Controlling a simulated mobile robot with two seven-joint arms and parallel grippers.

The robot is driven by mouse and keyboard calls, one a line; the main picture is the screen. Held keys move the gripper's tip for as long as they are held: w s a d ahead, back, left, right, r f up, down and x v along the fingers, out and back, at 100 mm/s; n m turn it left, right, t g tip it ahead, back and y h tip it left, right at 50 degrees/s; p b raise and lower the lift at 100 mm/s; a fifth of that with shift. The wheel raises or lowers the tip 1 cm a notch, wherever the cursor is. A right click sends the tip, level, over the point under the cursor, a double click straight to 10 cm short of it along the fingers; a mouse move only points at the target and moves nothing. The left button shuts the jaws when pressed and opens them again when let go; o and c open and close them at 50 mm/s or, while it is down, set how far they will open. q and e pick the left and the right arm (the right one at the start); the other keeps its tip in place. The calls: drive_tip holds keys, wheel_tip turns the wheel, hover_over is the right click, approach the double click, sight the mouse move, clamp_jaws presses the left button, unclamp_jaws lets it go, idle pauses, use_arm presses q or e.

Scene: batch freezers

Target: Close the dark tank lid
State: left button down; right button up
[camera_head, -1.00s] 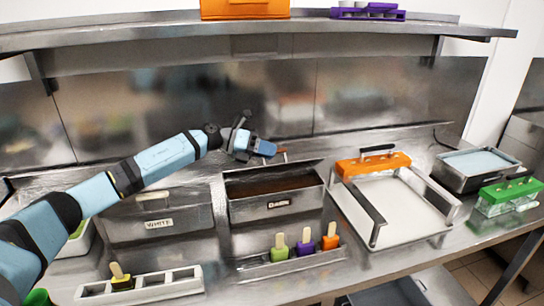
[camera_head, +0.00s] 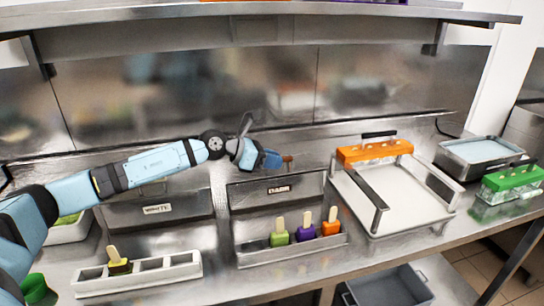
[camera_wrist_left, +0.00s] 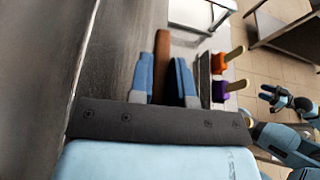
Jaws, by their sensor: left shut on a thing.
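The dark tank (camera_head: 278,206) is a steel box with a dark label on its front, in the middle of the counter in the head view. Its opening shows no brown contents now; a grey lid (camera_head: 262,178) lies over its top, and I cannot tell whether it is fully flush. My left gripper (camera_head: 280,161) is above the tank's back part, shut on the brown lid handle (camera_head: 288,159). In the left wrist view the handle (camera_wrist_left: 163,62) runs between the two blue fingers. My right gripper (camera_wrist_left: 272,96) shows small at the right there, apparently open and empty.
The white-labelled tank (camera_head: 158,222) stands left of the dark one. Several popsicle sticks stand in front in trays (camera_head: 290,252). An orange-handled mould (camera_head: 374,151) sits on a white tray to the right. A shelf (camera_head: 270,20) hangs above.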

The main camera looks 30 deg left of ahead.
use_arm(q)
drive_tip(key=shift+s+d+f, duration=0.15)
drive_tip(key=shift+d+f, duration=0.05)
drive_tip(key=shift+f, duration=0.2)
drive_tip(key=c, duration=1.1)
unclamp_jaws()
drive_tip(key=shift+r, duration=0.1)
drive_tip(key=shift+s+a+r, duration=0.1)
drive_tip(key=shift+s+a, duration=0.25)
drive_tip(key=shift+a, duration=0.1)
drive_tip(key=b+v, duration=0.3)
drive_tip(key=v, duration=0.8)
drive_tip(key=shift+s+a, duration=0.2)
drive_tip(key=shift+s+a+r+b, duration=0.25)
drive_tip(key=shift+s+r+b, duration=0.1)
drive_tip(key=shift+r, duration=0.1)
use_arm(e)
drive_tip(key=shift+w+a+f, duration=0.1)
drive_tip(key=shift+f, duration=0.35)
drive_tip(key=shift+w+a+f, duration=0.1)
drive_tip(key=shift+f, duration=0.35)
drive_tip(key=shift+s+d, duration=0.1)
drive_tip(key=shift+s, duration=0.05)
